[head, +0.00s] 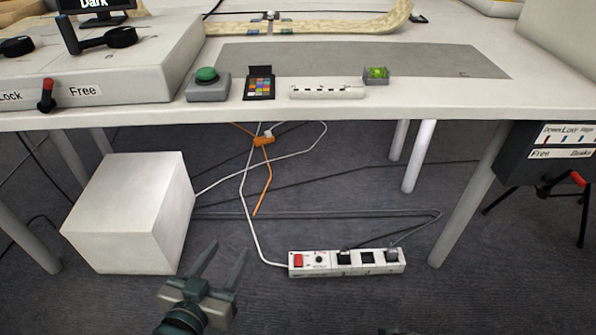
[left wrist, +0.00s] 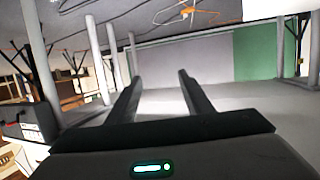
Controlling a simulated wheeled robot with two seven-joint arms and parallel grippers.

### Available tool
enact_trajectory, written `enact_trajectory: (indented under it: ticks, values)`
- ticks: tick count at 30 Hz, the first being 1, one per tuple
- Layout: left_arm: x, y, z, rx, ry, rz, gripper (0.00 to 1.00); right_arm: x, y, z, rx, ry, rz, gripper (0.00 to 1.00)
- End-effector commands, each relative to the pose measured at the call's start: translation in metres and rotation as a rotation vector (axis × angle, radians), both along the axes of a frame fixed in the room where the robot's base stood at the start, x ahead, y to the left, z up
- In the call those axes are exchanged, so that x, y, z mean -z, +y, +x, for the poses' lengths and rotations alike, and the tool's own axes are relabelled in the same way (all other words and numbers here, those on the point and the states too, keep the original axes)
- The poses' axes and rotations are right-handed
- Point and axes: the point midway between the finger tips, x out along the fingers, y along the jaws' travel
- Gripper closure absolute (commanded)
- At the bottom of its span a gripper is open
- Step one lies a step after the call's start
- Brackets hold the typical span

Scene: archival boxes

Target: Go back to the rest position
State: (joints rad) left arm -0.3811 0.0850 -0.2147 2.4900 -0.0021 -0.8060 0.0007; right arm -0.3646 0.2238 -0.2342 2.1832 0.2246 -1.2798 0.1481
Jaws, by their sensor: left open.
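My left gripper (head: 222,262) is in the lower part of the head view, in front of the table and to the right of a white box. Its two fingers are spread apart with nothing between them. In the left wrist view the fingers (left wrist: 160,82) also stand apart and empty, with blurred floor, table legs and a wall beyond.
A white box (head: 130,215) and a power strip (head: 346,263) with cables are on the carpet. A dark labelled box (head: 545,160) hangs at right.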

Motion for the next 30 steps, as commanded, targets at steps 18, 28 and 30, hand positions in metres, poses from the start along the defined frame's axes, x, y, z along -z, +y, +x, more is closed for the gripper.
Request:
enact_trajectory:
  ticks: [18, 28, 30]
  values:
    - [0.181, 0.069, -0.172, -0.067, 0.855, 0.203, 0.54, -0.044, -0.052, -0.095, 0.029, 0.107, -0.206, 1.00]
    - [0.186, 0.076, -0.192, -0.072, 0.956, 0.222, 0.54, -0.057, -0.057, -0.099, 0.034, 0.119, -0.228, 1.00]
    - [0.186, 0.075, -0.188, -0.071, 0.952, 0.221, 0.54, -0.058, -0.056, -0.095, 0.034, 0.115, -0.226, 1.00]
